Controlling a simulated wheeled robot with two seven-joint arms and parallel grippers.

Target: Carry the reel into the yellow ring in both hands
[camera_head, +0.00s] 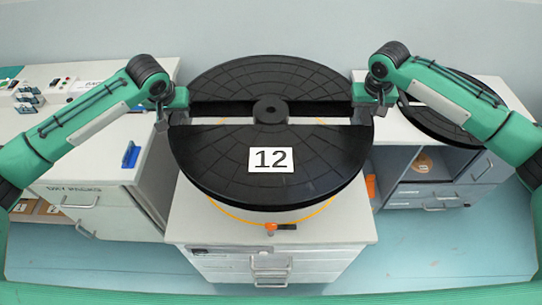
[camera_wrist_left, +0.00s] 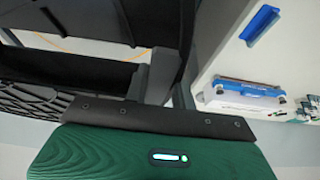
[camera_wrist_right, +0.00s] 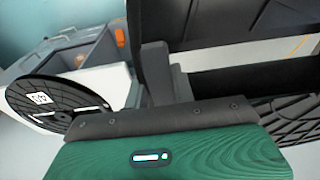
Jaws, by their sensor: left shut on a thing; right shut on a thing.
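The black reel (camera_head: 320,160) with a white "12" label (camera_head: 270,160) spans the middle of the head view, roughly level. A straight slot crosses it past the central hub (camera_head: 270,108). My left gripper (camera_head: 172,108) is shut on its left side and my right gripper (camera_head: 373,106) is shut on its right side. The yellow ring (camera_head: 250,221) lies on the white top of the middle cabinet, below the reel. Only its front arc and small bits through the slot show; the reel hides the rest. The reel looks raised above the top; the exact gap is unclear.
A small orange-and-black piece (camera_head: 272,228) sits at the ring's front. Another black reel (camera_head: 425,112) lies on the right cabinet. The left cabinet (camera_head: 95,150) carries a blue holder (camera_head: 130,154) and small items. Pale blue floor (camera_head: 440,250) is open at front right.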

